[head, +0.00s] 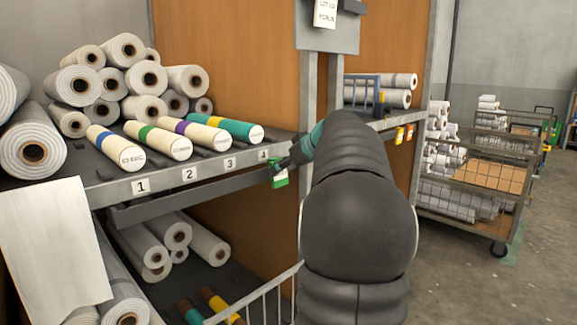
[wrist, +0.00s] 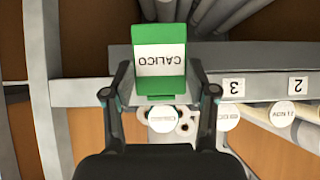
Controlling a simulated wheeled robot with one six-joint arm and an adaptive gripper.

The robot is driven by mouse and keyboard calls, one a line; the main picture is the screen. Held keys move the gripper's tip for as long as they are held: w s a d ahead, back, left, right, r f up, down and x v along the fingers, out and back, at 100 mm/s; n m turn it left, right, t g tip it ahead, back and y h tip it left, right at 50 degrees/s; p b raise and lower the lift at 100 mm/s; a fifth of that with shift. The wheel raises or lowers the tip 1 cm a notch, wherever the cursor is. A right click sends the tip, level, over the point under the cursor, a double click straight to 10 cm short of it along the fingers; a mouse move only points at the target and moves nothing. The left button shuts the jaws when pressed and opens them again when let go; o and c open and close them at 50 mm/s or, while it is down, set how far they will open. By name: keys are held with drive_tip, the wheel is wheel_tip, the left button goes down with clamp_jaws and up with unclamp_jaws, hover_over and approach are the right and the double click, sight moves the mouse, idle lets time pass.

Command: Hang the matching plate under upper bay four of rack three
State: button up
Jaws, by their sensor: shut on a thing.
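My gripper (head: 287,166) is shut on a green plate (head: 280,181) at the front edge of the upper shelf (head: 105,194), just right of the bay label 4 (head: 263,156). In the wrist view the picture is upside down; the plate (wrist: 160,40) has a white label reading CALICO and sits between the fingers of my gripper (wrist: 160,95). A teal roll (head: 222,126) with a pale end lies in bay four. I cannot tell whether the plate touches the rail. Label 4 does not show in the wrist view.
Rolls with purple (head: 192,133), green (head: 155,138) and blue (head: 115,147) bands lie in the bays to the left. A grey post (head: 307,95) stands close to my arm. Yellow and orange tags (head: 399,134) hang on the rack beyond. A wire cart (head: 478,180) stands at right.

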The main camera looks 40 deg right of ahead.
drive_tip(key=shift+w+r+p, duration=0.1)
drive_tip(key=shift+w+p, duration=0.65)
drive_tip(key=shift+w, duration=0.35)
drive_tip(key=shift+f+b, duration=1)
drive_tip(key=shift+b, duration=0.1)
drive_tip(key=shift+a, duration=0.1)
drive_tip(key=o, duration=1.1)
drive_tip(key=shift+s, duration=0.1)
drive_tip(key=v, duration=1.1)
drive_tip(key=shift+s+r, duration=0.25)
drive_tip(key=shift+s, duration=0.05)
